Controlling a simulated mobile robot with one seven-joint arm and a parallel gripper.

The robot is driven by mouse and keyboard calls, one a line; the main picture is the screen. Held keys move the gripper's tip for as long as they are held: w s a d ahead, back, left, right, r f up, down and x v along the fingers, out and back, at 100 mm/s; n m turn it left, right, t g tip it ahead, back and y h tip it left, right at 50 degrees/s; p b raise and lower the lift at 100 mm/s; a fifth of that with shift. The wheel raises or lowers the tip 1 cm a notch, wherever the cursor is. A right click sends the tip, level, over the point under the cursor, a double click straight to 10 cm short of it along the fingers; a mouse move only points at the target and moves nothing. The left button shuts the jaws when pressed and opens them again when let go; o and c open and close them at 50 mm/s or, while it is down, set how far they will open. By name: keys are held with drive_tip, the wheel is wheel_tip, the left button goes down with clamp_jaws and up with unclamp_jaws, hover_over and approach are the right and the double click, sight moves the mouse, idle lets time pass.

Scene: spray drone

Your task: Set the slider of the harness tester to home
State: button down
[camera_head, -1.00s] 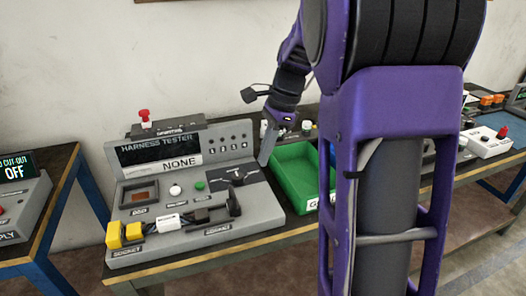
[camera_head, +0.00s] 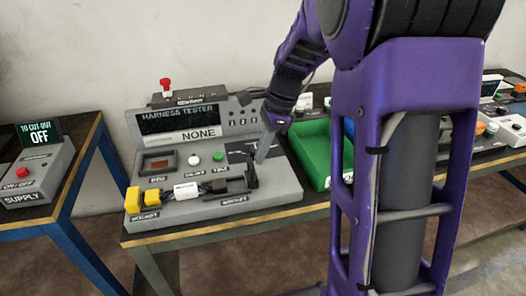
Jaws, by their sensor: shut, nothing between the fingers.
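The harness tester (camera_head: 165,215) is a grey sloped console on the bench, left of my arm. My gripper (camera_head: 261,158) is shut and empty, pointing down over the right part of the deck at the slider plate. I cannot tell whether it touches the slider. A black upright part (camera_head: 251,177) stands just below the fingertips, by the right socket.
A yellow connector (camera_head: 133,200) and a white plug with cable (camera_head: 186,191) sit along the tester's front. A green bin (camera_head: 314,152) stands close on the right. A supply box (camera_head: 35,175) reading OFF is on the left bench. A red knob (camera_head: 166,86) rises behind the tester.

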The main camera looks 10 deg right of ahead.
drive_tip(key=a+p, duration=0.2)
drive_tip(key=a, duration=0.4)
drive_tip(key=shift+a+p, duration=0.3)
drive_tip(key=shift+d, duration=0.1)
drive_tip(key=d+r, duration=0.1)
drive_tip(key=d+p, duration=0.1)
drive_tip(key=d, duration=0.1)
drive_tip(key=d+r+p, duration=0.1)
drive_tip(key=shift+d+r, duration=0.35)
drive_tip(key=v, duration=0.8)
drive_tip(key=shift+p, duration=0.45)
drive_tip(key=shift+w, duration=0.1)
